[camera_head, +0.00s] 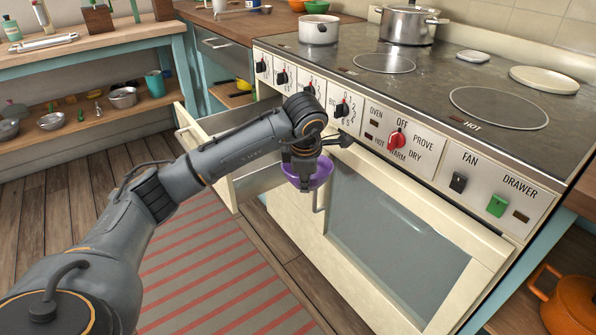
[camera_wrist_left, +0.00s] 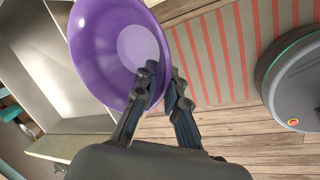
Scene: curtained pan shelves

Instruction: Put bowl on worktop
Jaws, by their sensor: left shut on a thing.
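A purple bowl (camera_head: 321,173) hangs in front of the stove, partly hidden behind my left gripper (camera_head: 304,178) in the head view. In the left wrist view the left gripper (camera_wrist_left: 154,88) is shut on the rim of the purple bowl (camera_wrist_left: 95,60), whose inside looks empty. The bowl is off the floor, below the level of the cooktop. A wooden worktop (camera_head: 275,20) shows at the back, left of the stove, with things standing on it. My right gripper is not in view.
An open drawer (camera_head: 255,180) sticks out beside the bowl. The stove (camera_head: 430,100) carries a white pot (camera_head: 319,29) and a steel pot (camera_head: 407,24). An orange pot (camera_head: 570,305) is at lower right. Low shelves with bowls stand at left. A striped rug (camera_head: 215,265) lies on the floor.

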